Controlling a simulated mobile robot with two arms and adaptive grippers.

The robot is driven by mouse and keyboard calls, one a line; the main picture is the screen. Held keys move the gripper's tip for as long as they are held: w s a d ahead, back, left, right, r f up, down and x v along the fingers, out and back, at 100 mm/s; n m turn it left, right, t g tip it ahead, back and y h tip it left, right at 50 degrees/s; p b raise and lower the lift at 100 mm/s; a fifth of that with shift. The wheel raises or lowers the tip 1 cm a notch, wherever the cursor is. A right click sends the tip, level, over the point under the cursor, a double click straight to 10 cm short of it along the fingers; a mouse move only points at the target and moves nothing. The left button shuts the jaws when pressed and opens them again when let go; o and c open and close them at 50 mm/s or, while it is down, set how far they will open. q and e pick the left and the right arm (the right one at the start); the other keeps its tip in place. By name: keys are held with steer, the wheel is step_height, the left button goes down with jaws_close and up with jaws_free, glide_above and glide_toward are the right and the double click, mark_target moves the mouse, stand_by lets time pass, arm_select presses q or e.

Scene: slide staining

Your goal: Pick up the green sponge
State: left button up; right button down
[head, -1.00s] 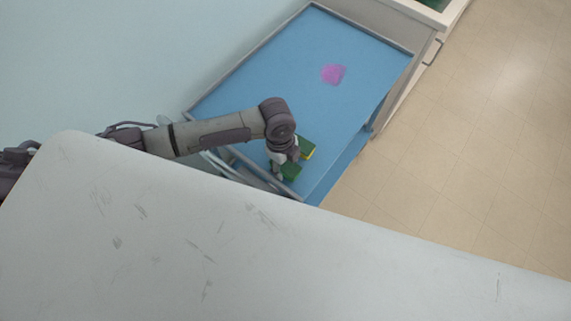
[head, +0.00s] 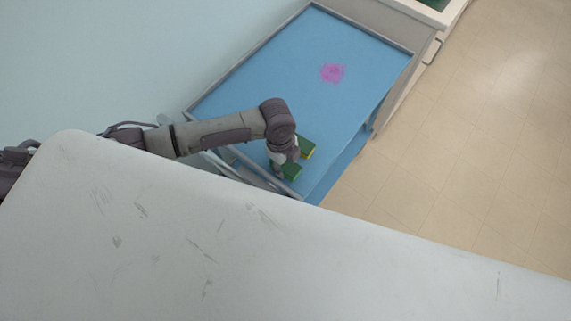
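The green sponge (head: 307,147), with a yellow side showing at its edge, is on the blue cart top near its front right corner. A second green piece (head: 292,172) shows just below my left gripper; I cannot tell whether it is part of the same sponge. My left gripper (head: 284,170) points down over the green, between and beside the two visible patches. Its fingers are small and partly hidden by the wrist, so whether they are open or shut on the sponge cannot be made out. My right gripper is not in view.
The blue cart top (head: 270,85) has a raised grey rim and a handle at its near end. A pink stain (head: 332,73) marks its far part. A pale wall is on the left; open tiled floor (head: 480,140) is on the right.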

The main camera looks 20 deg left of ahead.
mark_target(291, 166)
arm_select(q)
steer(key=shift+c, duration=0.4)
steer(key=shift+r, duration=0.45)
steer(key=r, duration=0.2)
steer(key=d+r+b, duration=0.1)
steer(key=r, duration=0.1)
steer(key=shift+b, duration=0.3)
steer(key=d+r+b, duration=0.2)
steer(key=d+r, duration=0.4)
steer(key=d, duration=0.4)
steer(key=shift+w+d+r+b, duration=0.25)
steer(key=shift+d+r+b, duration=0.05)
steer(key=shift+d, duration=0.05)
